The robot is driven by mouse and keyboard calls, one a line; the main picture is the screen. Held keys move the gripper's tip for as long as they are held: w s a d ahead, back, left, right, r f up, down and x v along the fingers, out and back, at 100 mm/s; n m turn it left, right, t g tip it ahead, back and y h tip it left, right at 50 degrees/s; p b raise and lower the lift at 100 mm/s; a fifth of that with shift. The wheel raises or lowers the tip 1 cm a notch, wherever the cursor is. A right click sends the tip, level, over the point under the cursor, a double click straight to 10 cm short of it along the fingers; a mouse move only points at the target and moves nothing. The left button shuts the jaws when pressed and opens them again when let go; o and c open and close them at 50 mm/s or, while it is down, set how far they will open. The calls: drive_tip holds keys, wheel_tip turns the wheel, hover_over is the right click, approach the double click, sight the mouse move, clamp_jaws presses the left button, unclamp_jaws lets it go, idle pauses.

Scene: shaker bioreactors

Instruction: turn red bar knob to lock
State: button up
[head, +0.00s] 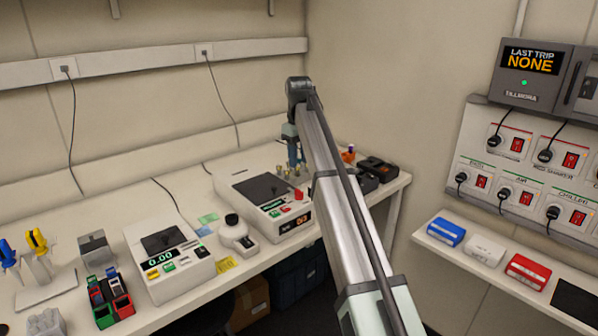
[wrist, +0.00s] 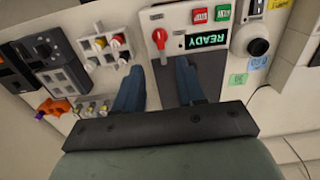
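The red bar knob (wrist: 159,38) is on the white shaker's panel in the wrist view, with a long bar pointing toward the bottom of the picture. In the head view the white shaker (head: 237,192) stands on the bench, with a small red part near its right front corner that looks like the knob. My gripper (wrist: 160,68) is open, its two blue fingers apart with nothing between them. The knob appears just past the fingertips, roughly centred on the gap, and does not appear touched. In the head view my gripper (head: 293,155) points down over the shaker's far side.
Red and green buttons (wrist: 211,14) and a READY display (wrist: 206,40) lie beside the knob. Several small vials or caps (wrist: 92,108) stand close to the left finger. An orange item (wrist: 54,106) and dark devices (head: 377,168) stand at the bench's right end.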

drive_tip(key=shift+r, duration=1.35)
